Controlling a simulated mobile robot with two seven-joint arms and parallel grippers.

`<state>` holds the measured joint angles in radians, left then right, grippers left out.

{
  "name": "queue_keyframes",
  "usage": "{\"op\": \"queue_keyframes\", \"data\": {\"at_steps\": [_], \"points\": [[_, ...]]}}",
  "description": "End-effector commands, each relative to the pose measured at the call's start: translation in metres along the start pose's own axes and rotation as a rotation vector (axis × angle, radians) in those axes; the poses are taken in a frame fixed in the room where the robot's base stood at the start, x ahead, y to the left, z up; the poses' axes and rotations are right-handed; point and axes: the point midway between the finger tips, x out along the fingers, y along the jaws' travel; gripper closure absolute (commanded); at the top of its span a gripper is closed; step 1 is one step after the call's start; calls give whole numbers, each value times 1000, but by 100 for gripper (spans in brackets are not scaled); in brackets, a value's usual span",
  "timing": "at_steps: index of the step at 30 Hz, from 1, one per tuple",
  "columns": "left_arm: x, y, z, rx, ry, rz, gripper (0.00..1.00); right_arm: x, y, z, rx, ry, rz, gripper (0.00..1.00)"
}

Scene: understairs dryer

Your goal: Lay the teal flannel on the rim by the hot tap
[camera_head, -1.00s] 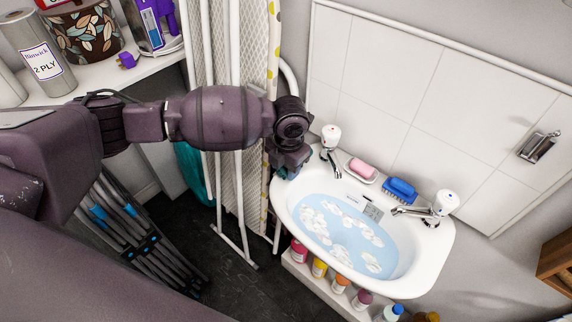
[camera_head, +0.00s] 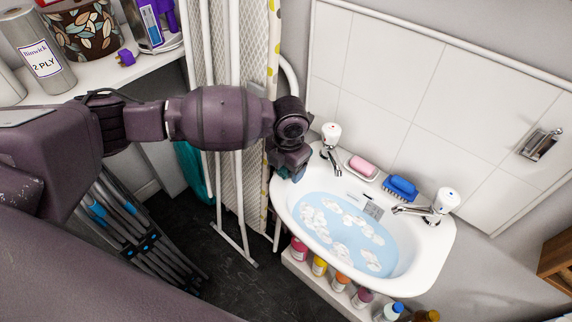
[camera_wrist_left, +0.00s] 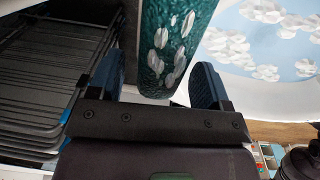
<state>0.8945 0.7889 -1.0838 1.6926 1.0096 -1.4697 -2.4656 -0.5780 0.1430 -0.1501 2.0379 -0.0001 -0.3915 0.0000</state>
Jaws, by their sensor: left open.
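The teal flannel (camera_wrist_left: 172,45), wet-looking with white suds patches, shows in the left wrist view at the basin's edge, its near end between my left gripper's fingers. My left gripper (camera_wrist_left: 156,82) is open, its two blue pads apart on either side of the cloth. In the head view my left gripper (camera_head: 287,171) points down at the basin's left rim and hides the flannel there. The white basin (camera_head: 430,262) holds blue water with suds. The hot tap (camera_head: 331,136), with a red mark, stands just right of the gripper. My right gripper is not in view.
A pink soap (camera_head: 362,167) and a blue brush (camera_head: 401,187) sit on the back rim. The cold tap (camera_head: 440,205) is at the right. An ironing board (camera_head: 228,120) stands close left. Several bottles (camera_head: 340,283) line a ledge below the basin.

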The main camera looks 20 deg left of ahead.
Motion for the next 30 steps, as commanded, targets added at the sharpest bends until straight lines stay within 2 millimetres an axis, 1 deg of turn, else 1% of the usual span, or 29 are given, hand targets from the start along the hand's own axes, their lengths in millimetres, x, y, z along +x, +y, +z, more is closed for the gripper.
{"op": "queue_keyframes", "data": {"at_steps": [2, 5, 12, 18, 21, 24, 30], "points": [[-4, 0, 0, 0, -2, 0, 29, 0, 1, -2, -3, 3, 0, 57], [-17, 0, 1, 0, -3, 0, 29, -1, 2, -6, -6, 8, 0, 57], [-63, 1, 1, 0, -6, 2, 29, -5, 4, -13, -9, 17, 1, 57], [-92, 0, 0, 0, -2, 1, 29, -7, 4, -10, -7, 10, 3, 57], [-102, 0, 0, -1, -3, 1, 29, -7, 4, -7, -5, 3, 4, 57], [-107, 0, 0, 0, -2, 0, 29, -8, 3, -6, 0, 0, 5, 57], [-108, 0, 0, 0, 0, 0, 29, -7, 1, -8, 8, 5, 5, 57]]}}
